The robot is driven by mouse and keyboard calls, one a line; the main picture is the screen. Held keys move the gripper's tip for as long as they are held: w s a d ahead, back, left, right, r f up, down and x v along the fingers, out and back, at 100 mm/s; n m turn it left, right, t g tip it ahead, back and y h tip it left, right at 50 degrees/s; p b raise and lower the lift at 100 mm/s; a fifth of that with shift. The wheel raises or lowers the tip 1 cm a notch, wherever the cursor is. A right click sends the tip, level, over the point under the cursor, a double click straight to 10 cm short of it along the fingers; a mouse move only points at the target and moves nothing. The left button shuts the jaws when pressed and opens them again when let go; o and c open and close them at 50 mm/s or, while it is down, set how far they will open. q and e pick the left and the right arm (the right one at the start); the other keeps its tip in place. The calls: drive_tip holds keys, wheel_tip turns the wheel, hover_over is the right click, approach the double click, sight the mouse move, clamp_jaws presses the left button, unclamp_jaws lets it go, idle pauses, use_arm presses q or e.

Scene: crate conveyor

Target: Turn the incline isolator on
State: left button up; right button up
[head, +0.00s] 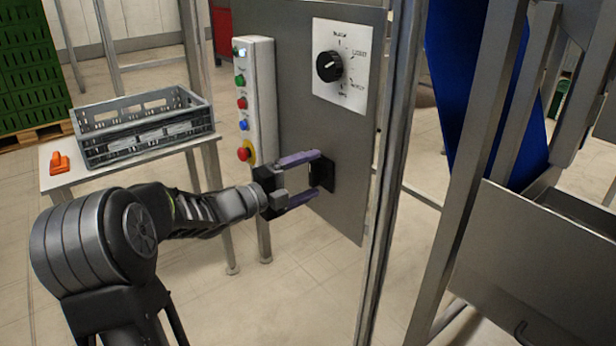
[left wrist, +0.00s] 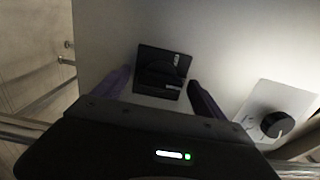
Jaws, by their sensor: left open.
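A black square switch block (head: 325,176), which looks like the incline isolator, is mounted low on a grey upright panel (head: 290,120). In the left wrist view the block (left wrist: 163,58) shows a dark handle on its face; its exact setting is too dark to read. My left gripper (head: 318,173) is open, its purple fingers pointing at the block, one above and one below it in the head view. In the left wrist view the fingers (left wrist: 158,82) stand either side of the block's near part. I cannot tell whether they touch it. My right gripper is out of view.
A white plate with a black rotary knob (head: 329,66) is above the block. A button post (head: 256,80) stands left of the panel. A grey crate (head: 140,146) and an orange object (head: 59,163) sit on a table. A metal upright (head: 396,150) stands close on the right.

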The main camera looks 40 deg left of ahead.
use_arm(q)
drive_tip(key=p+v, duration=0.2)
drive_tip(key=v, duration=0.5)
drive_tip(key=shift+s, duration=0.4)
drive_tip(key=shift+a, duration=0.1)
idle(0.5)
